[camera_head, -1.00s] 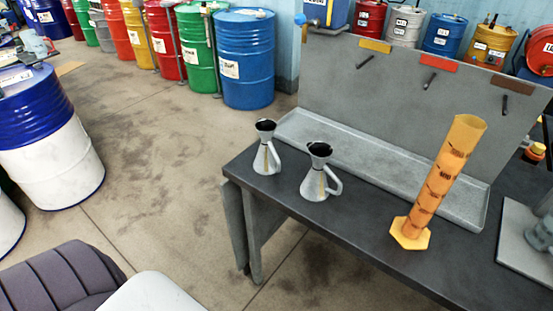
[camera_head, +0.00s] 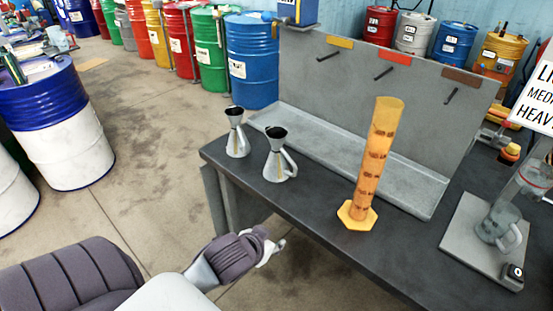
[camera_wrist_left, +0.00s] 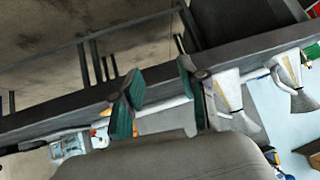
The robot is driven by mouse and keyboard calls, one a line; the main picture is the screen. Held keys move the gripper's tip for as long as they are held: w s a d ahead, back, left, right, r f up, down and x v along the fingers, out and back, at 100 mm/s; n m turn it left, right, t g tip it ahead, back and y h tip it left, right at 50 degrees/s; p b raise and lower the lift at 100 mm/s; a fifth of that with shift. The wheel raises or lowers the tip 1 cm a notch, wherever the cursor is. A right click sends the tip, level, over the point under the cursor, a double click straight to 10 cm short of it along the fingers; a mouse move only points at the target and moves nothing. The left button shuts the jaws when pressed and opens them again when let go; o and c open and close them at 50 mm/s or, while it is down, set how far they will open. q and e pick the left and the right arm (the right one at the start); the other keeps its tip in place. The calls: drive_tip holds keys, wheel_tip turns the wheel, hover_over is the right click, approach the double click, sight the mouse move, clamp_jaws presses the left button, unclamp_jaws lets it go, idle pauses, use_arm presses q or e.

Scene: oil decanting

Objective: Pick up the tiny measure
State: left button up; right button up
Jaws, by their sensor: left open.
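Two small metal measures with dark funnel tops and handles stand upright at the left end of the dark bench. The farther one (camera_head: 237,140) looks slightly smaller than the nearer one (camera_head: 279,164); I cannot tell surely which is the tiny measure. My left gripper (camera_head: 275,247) is in front of the bench edge, apart from both measures. In the left wrist view the left gripper (camera_wrist_left: 158,102) shows two spread green-padded fingers with nothing held. Two measures show to their right, one close to the fingers (camera_wrist_left: 232,98) and one farther right (camera_wrist_left: 292,82). My right gripper is not in view.
A tall orange graduated cylinder (camera_head: 373,165) stands on the bench (camera_head: 330,224) right of the measures. A grey upright panel (camera_head: 340,105) with pegs stands behind.

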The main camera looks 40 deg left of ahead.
sight(296, 168)
use_arm(q)
drive_tip(key=w+a+r+n+t, duration=0.1)
drive_tip(key=w+a+r+t, duration=0.35)
drive_tip(key=w+r, duration=0.4)
drive_tip(key=x, duration=0.6)
drive_tip(key=a+p+x, duration=0.1)
drive_tip(key=x, duration=0.2)
drive_tip(key=shift+r, duration=0.15)
drive_tip(key=shift+p+x, duration=0.4)
drive_tip(key=shift+x, duration=0.35)
drive_tip(key=x, duration=0.4)
drive_tip(key=shift+a+p, duration=0.3)
drive_tip(key=shift+p, duration=0.1)
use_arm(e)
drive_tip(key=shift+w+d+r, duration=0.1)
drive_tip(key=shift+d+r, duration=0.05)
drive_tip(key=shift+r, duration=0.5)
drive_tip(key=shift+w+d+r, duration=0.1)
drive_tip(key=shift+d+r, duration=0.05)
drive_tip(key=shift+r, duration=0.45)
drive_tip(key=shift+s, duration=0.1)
use_arm(q)
drive_tip(key=c, duration=0.8)
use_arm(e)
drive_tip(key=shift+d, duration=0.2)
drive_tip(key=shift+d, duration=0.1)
